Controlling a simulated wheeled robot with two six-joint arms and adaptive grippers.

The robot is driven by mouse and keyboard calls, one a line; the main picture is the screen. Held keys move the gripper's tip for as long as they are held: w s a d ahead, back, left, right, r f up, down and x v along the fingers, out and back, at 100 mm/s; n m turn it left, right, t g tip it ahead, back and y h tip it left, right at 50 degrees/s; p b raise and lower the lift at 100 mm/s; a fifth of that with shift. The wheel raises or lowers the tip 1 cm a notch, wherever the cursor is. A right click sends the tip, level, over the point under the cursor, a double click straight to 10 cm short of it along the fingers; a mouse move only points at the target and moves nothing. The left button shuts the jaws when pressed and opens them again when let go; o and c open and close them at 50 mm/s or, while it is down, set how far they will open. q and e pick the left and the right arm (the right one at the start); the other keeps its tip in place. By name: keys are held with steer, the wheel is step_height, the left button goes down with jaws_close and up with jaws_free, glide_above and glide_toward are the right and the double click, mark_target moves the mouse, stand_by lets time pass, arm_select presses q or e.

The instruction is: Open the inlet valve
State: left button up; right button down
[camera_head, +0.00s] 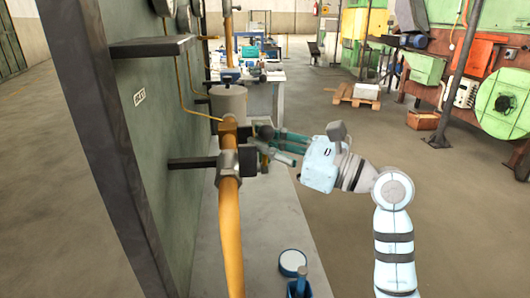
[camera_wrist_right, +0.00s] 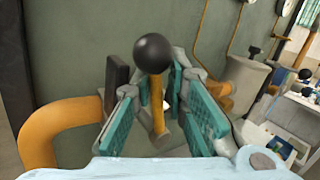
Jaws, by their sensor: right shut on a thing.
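The inlet valve (camera_head: 228,132) is a brass-coloured body on a thick orange pipe (camera_head: 231,235), with a grey fitting below it. Its lever (camera_wrist_right: 157,118) is orange and ends in a black ball knob (camera_wrist_right: 153,53), both clear in the right wrist view. My right gripper (camera_head: 267,140) reaches in from the right beside the valve. Its teal fingers stand on both sides of the lever in the right wrist view (camera_wrist_right: 160,108) and are shut on it, with the knob sticking out beyond them. The fingers partly hide the lever in the head view. My left gripper is out of view.
A green wall panel (camera_head: 150,150) with dark brackets stands left of the pipe. A grey cylinder (camera_head: 228,100) is behind the valve. A pale ledge (camera_head: 260,225) below holds a blue-and-white container (camera_head: 293,263). Floor to the right is open; green machinery (camera_head: 500,103) stands farther back.

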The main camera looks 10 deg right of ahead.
steer(key=c, duration=1.7)
jaws_free()
steer(key=shift+o, duration=0.2)
steer(key=shift+w, duration=0.1)
steer(key=v, duration=0.8)
